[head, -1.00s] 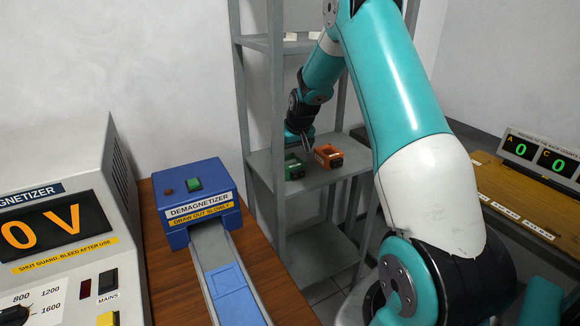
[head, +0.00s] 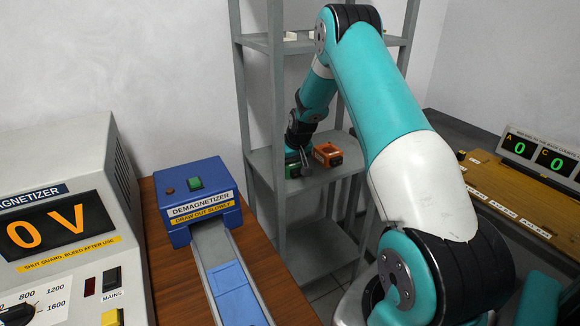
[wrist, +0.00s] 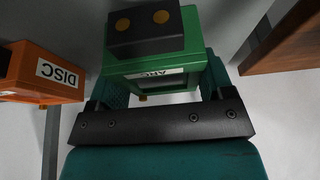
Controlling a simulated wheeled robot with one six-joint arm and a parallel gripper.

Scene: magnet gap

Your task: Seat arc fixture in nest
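The arc fixture (wrist: 155,68) is a green block with a dark top bearing two orange-brown dots. Its ARC label appears upside down in the wrist view. In the head view the green fixture (head: 291,170) sits on the grey shelf, partly hidden by my gripper (head: 301,160). In the wrist view the teal fingers of my gripper (wrist: 165,88) stand at either side of the fixture. I cannot tell whether they press on it. I cannot make out the nest in either view.
The orange DISC fixture (head: 328,155) sits just right of the green one on the shelf (head: 315,182). Grey rack posts (head: 277,120) stand close by. A blue demagnetizer (head: 198,200) with a chute and the magnetizer (head: 60,230) reading 0 V are at left. A wooden bench with displays (head: 540,150) is at right.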

